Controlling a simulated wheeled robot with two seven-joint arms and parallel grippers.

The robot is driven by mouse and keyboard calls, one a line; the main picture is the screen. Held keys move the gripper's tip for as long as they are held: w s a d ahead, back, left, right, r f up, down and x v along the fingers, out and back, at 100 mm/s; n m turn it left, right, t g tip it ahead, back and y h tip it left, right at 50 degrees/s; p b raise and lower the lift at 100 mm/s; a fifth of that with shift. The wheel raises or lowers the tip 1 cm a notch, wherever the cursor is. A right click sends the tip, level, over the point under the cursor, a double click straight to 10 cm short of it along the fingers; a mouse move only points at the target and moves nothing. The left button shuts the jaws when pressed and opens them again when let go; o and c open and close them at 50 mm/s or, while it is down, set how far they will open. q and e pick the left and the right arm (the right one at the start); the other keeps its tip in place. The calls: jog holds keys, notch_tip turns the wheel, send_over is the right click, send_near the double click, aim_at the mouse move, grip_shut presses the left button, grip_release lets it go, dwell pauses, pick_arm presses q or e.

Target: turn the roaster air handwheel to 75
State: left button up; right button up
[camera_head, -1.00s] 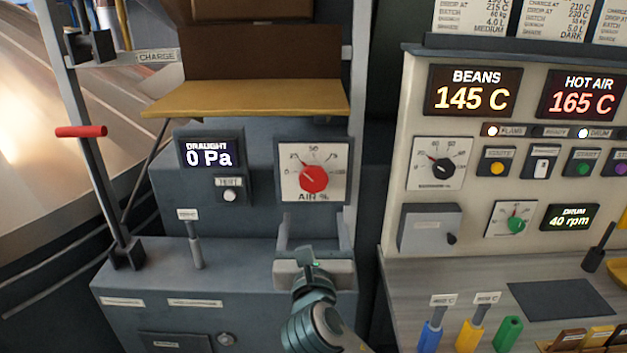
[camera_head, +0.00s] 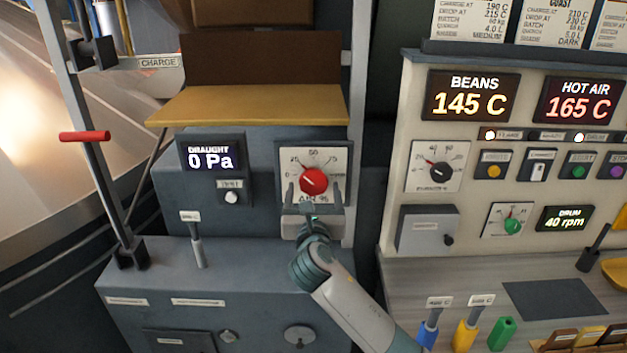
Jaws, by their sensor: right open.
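The roaster air handwheel is a red round knob (camera_head: 314,180) on a white square dial plate marked AIR % (camera_head: 333,160). Its pointer is turned to the upper left, near the 25 mark. My right gripper (camera_head: 313,195) is open, with its two upright fingers in front of the lower part of the dial. One finger is at each side, just below and around the red knob. I cannot tell whether they touch it. The gripper hides part of the AIR % label. My left gripper is not in view.
A draught display (camera_head: 211,154) reading 0 Pa is left of the dial, with a white button (camera_head: 232,197) below it. A yellow shelf (camera_head: 250,106) juts out above. A red-handled lever (camera_head: 85,136) stands at the left. The control panel (camera_head: 400,175) rises at the right.

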aim_at(314, 186)
jog(key=shift+w+p, duration=0.3)
jog(key=shift+w, duration=1.6)
jog(key=c, duration=1.1)
